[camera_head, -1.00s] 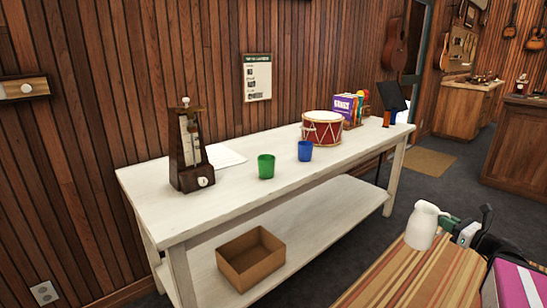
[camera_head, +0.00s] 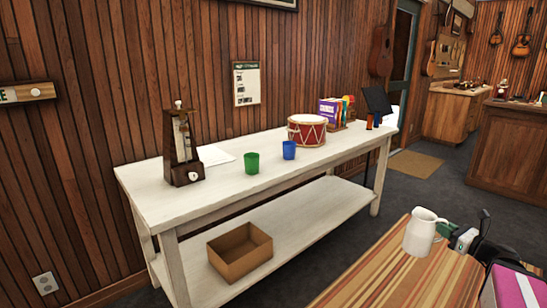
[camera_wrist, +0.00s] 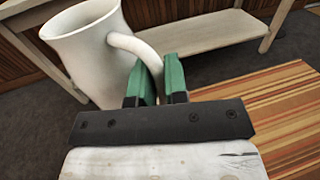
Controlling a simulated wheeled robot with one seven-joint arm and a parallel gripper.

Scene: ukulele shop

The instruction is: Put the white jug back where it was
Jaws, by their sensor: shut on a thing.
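The jug is held in the air, apart from the white table (camera_head: 215,207).
A cardboard box (camera_head: 240,254) sits on the lower shelf. The tabletop's front middle is clear.

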